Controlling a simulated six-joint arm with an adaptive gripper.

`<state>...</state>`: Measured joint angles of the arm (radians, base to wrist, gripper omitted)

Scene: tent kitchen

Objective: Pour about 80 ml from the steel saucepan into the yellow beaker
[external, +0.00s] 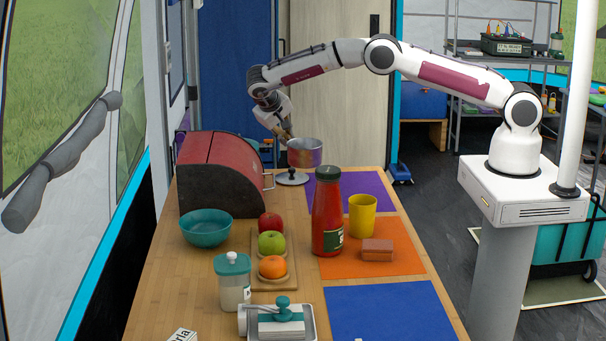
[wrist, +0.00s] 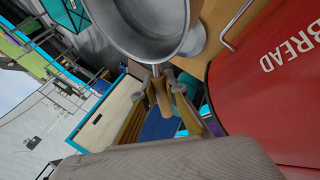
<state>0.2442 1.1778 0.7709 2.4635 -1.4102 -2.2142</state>
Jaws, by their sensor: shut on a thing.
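The steel saucepan (external: 305,152) is held up over the far end of the wooden table, above a round lid with a dark knob. My gripper (external: 287,133) is shut on its handle, left of the pan. In the wrist view, my gripper (wrist: 160,93) closes around the wooden handle, and the saucepan (wrist: 145,45) fills the top. The grey inside of the pan shows; I cannot tell how much liquid it holds. The yellow beaker (external: 362,216) stands upright on the orange mat (external: 400,262), nearer the camera and right of the pan. The wrist view does not show the beaker.
A tall red bottle (external: 327,212) stands just left of the beaker, and a brown block (external: 377,250) lies in front of it. The red bread bin (external: 222,170) is close left of the pan. The purple mat (external: 365,195) has bare room. The lid (external: 291,179) lies below the pan.

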